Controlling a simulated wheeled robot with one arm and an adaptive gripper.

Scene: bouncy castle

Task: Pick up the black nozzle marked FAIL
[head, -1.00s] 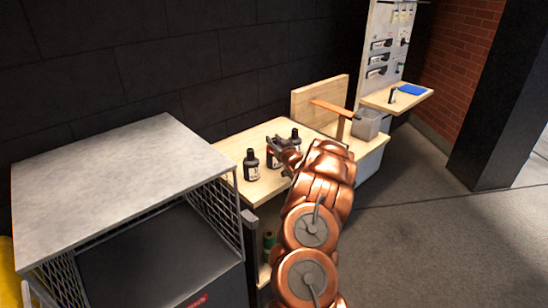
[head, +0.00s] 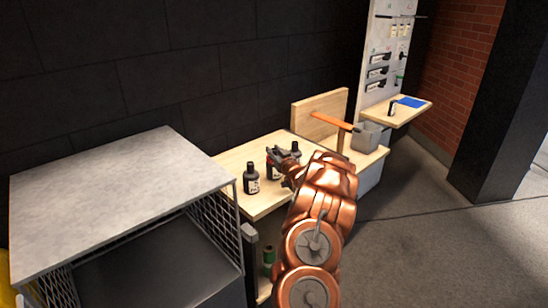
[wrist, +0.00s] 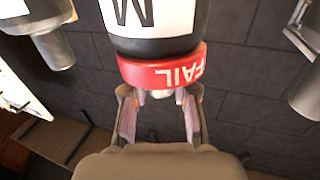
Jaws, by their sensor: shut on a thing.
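The black nozzle marked FAIL (wrist: 158,47) fills the top middle of the wrist view. It has a white label with a black M and a red band (wrist: 162,67) whose lettering appears upside down. My gripper (wrist: 160,98) is shut on its narrow pale tip, just beyond the red band. In the head view my gripper (head: 284,158) is over the wooden bench, among the dark bottle-like nozzles, and partly hides the held one. Whether the nozzle touches the bench is unclear.
A dark nozzle (head: 251,178) stands left on the bench (head: 262,203); another (head: 295,149) stands behind my gripper. Neighbours flank the held one closely. A grey-topped cage (head: 120,195) is at left. A grey bin (head: 368,135), orange bar (head: 331,121) and pegboard (head: 388,60) are farther right. Floor at right is clear.

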